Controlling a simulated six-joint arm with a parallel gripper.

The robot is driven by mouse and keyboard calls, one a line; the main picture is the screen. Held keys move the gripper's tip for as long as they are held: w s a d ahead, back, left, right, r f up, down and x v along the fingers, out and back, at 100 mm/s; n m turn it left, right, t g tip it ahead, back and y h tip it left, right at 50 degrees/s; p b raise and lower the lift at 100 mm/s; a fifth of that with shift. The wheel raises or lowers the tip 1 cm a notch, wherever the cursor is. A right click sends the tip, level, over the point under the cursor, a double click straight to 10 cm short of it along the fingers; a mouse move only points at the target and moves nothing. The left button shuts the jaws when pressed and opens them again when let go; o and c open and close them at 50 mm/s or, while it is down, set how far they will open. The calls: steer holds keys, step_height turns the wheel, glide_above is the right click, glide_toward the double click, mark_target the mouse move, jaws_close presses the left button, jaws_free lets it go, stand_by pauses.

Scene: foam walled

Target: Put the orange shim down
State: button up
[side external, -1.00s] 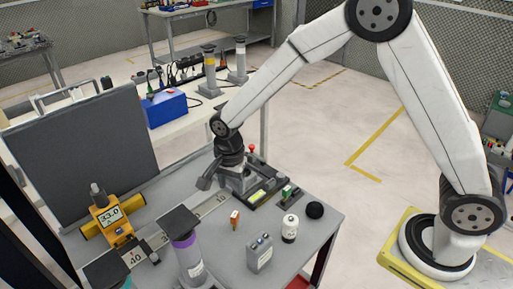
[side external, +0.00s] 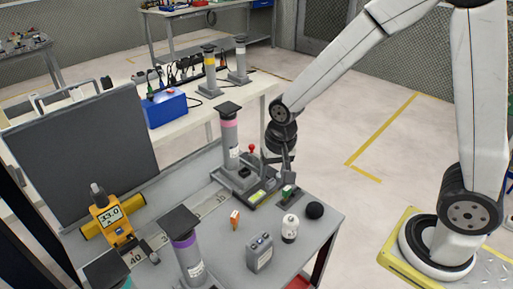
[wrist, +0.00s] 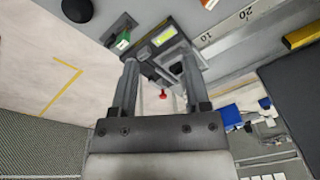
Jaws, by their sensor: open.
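A small orange block (side external: 235,219), which looks like the orange shim, stands upright on the grey bench top (side external: 215,245), with nothing gripping it. My gripper (side external: 287,172) is up and to the right of it in the side view, beside the dark fixture (side external: 262,192) with a lit yellow-green display. In the wrist view, my gripper (wrist: 159,70) has its two fingers apart, with nothing held between them. The fixture (wrist: 165,38) shows beyond the fingertips there.
A pink-banded post (side external: 229,140) rises by the fixture, close to my gripper. A purple-banded post (side external: 187,245), a grey box (side external: 259,253), a white bottle (side external: 290,228), a black ball (side external: 314,210) and a yellow gauge (side external: 108,217) stand on the bench. A dark panel (side external: 80,140) is at the left.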

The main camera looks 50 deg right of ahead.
steer(key=s+d+r+n+t, duration=0.1)
steer(key=s+d+n, duration=0.3)
steer(key=s+n, duration=0.2)
steer(key=shift+s+d, duration=0.3)
steer(key=shift+s, duration=0.7)
